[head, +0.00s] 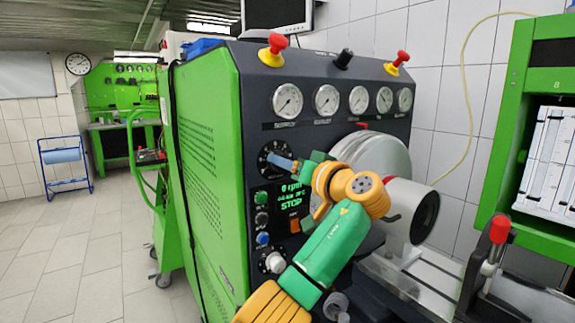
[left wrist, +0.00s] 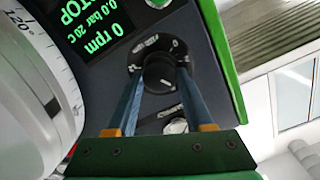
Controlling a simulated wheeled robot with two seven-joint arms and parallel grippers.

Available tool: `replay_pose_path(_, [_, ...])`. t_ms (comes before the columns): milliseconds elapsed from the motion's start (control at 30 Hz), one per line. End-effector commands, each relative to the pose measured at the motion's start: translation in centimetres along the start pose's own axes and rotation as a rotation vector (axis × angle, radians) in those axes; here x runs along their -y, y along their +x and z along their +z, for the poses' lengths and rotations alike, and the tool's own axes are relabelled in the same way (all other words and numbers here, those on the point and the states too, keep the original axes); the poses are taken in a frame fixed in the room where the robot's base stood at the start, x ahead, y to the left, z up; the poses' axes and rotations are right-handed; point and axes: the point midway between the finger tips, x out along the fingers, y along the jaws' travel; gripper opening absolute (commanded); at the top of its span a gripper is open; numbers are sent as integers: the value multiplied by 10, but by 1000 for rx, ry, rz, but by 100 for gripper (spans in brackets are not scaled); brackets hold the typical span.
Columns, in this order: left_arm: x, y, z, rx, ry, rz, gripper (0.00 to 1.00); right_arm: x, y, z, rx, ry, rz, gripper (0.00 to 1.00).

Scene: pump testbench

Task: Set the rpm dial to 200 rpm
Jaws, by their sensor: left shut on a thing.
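The rpm dial (head: 268,152) is a round black knob on a marked scale on the dark panel, left of the big drum. My left gripper (head: 284,163) reaches it from the front right. In the left wrist view the gripper's two blue fingers (left wrist: 160,88) are shut on the black knob (left wrist: 161,66), one on each side. The fingers and knob hide part of the scale. The green display (head: 292,197) below the dial reads 0 rpm and STOP, and it also shows in the left wrist view (left wrist: 92,45). My right gripper is not in view.
Several gauges (head: 327,101) line the panel above, with red emergency knobs (head: 273,50) on top. Small buttons (head: 262,218) sit below the dial. The white drum (head: 372,153) stands close to the right of my left gripper. The floor (head: 80,262) at left is clear.

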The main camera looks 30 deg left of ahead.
Motion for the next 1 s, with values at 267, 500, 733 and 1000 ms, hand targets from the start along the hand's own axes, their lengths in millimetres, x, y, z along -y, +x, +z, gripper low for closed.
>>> replay_pose_path(267, [1, 0, -1, -8, -261, 5, 0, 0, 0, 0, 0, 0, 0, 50])
replay_pose_path(500, [1, 0, -1, -12, -480, 10, 0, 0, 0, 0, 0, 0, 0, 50])
replay_pose_path(733, [2, 0, 0, -16, -651, 13, 0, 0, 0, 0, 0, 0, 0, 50])
replay_pose_path(1000, [2, 0, 0, -18, -782, 16, 0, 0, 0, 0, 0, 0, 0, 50])
